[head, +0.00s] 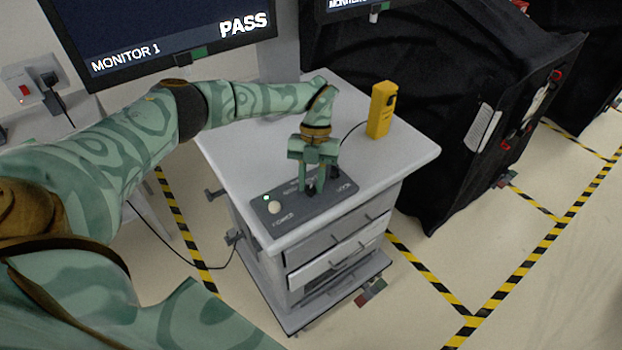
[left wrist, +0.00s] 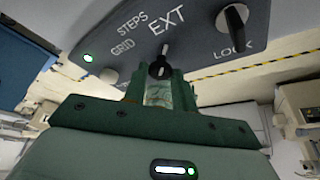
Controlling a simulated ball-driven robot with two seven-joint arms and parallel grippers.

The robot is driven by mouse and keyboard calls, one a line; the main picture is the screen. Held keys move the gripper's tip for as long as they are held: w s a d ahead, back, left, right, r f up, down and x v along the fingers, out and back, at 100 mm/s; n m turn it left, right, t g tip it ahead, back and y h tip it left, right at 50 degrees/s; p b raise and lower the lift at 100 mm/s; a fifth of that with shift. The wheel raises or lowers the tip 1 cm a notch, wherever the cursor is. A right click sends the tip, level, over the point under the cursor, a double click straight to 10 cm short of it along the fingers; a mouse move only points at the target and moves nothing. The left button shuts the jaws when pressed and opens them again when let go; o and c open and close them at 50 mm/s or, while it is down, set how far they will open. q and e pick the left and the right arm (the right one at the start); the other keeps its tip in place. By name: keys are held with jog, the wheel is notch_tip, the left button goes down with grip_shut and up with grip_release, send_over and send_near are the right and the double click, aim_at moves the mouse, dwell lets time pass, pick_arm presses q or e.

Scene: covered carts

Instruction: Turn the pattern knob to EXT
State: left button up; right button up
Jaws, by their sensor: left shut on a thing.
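The control panel (head: 300,205) is a dark grey box on top of the white cart. My left gripper (head: 318,188) reaches down onto its middle and covers most of the pattern knob in the head view. In the left wrist view the black pattern knob (left wrist: 160,68) sits between the fingertips of my left gripper (left wrist: 158,82), which is shut on it. The knob's narrow end points up toward the EXT label (left wrist: 167,21). The STEPS and GRID labels lie to its left. My right gripper is not in view.
A black LOCK knob (left wrist: 232,18) is beside the pattern knob. A pale round button (head: 274,207) and a lit green lamp (head: 267,198) are at the panel's left end. A yellow handheld device (head: 381,110) stands on the cart top (head: 405,150). A monitor (head: 160,35) reads PASS.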

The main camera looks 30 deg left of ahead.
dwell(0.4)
pick_arm(q)
jog(key=o, duration=1)
jog(key=v, duration=1.6)
jog(key=shift+w+r, duration=0.1)
jog(key=shift+r, duration=0.1)
